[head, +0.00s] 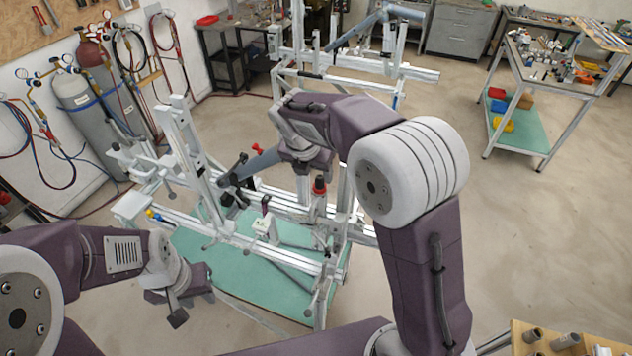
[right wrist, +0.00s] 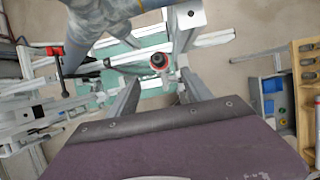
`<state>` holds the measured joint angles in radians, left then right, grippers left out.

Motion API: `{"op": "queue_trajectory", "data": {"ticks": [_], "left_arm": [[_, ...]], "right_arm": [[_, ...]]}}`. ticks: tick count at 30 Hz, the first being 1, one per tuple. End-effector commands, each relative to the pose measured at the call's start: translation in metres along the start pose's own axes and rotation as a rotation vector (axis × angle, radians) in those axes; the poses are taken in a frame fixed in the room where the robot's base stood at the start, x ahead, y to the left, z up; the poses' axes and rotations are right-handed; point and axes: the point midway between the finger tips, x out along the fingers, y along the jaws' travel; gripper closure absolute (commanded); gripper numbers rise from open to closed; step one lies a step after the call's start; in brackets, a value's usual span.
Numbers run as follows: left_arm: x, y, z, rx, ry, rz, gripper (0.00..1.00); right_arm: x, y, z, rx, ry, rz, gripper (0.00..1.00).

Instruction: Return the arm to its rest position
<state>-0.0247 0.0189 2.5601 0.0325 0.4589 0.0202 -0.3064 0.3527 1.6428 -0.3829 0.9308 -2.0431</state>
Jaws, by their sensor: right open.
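My right arm reaches in from the lower right and bends over the frame jig (head: 225,230). In the head view its right gripper (head: 303,182) points down over the jig, with its tips partly lost among the bars. In the right wrist view the right gripper (right wrist: 161,95) shows two grey fingers apart with nothing held between them. A red-topped black knob (right wrist: 160,60) lies beyond the fingers; it also shows in the head view (head: 320,185), just right of the right gripper. My left gripper (head: 178,317) hangs at the lower left, in front of the jig; its finger gap is unclear.
The jig has a green base board (head: 235,275) and several pale bars and clamps. Gas cylinders (head: 90,110) stand at the left wall. A cart (head: 520,95) with parts stands at the right back, and a wooden rack (head: 555,340) at the lower right. Floor on the right is clear.

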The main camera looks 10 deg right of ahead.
Motion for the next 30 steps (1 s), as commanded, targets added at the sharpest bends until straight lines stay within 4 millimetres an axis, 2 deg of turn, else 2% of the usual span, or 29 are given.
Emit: {"op": "queue_trajectory", "data": {"ticks": [17, 20, 23, 27, 30], "left_arm": [[0.000, 0.000, 0.000, 0.000, 0.000, 0.000, 0.66], [0.000, 0.000, 0.000, 0.000, 0.000, 0.000, 0.66], [0.001, 0.000, 0.000, 0.000, 0.000, 0.000, 0.66], [0.000, 0.000, 0.000, 0.000, 0.000, 0.000, 0.66], [0.000, 0.000, 0.000, 0.000, 0.000, 0.000, 0.66]], "right_arm": [[-0.004, 0.000, 0.000, 0.000, 0.001, 0.000, 0.42], [-0.001, -0.005, -0.003, 0.059, 0.011, 0.001, 0.42], [0.009, -0.024, -0.018, 0.341, 0.054, 0.006, 0.42], [0.028, -0.065, -0.055, 1.018, 0.146, -0.014, 0.42], [0.037, -0.089, -0.080, 1.455, 0.193, -0.051, 0.42]]}}
